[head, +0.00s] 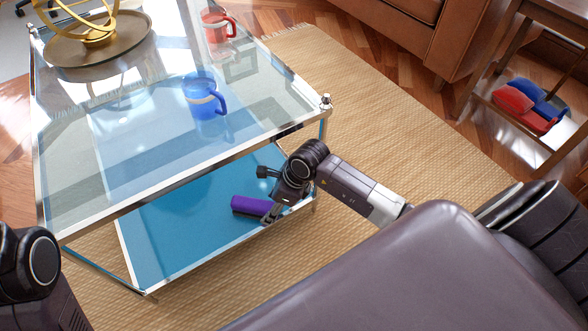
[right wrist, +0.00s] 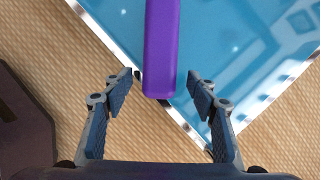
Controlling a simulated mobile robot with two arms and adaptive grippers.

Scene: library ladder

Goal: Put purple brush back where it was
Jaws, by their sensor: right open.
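The purple brush (head: 250,206) lies on the blue lower shelf (head: 180,235) of a glass-topped table, near the shelf's front right edge. My right gripper (head: 271,213) is at the brush's right end in the head view. In the right wrist view the brush (right wrist: 162,45) points down between the two open fingers of my right gripper (right wrist: 159,82). Gaps show between the brush and both fingers. The brush's far end is cut off by the top of that view. My left gripper is out of view; only a dark part of my left arm shows at the lower left.
The glass top (head: 150,135) above the shelf carries a blue mug (head: 203,100), a red mug (head: 216,30) and a round tray (head: 75,60) with a gold ring ornament (head: 97,30). Its metal corner post (head: 325,125) is close to my right arm. A woven rug (head: 410,120) lies around the table.

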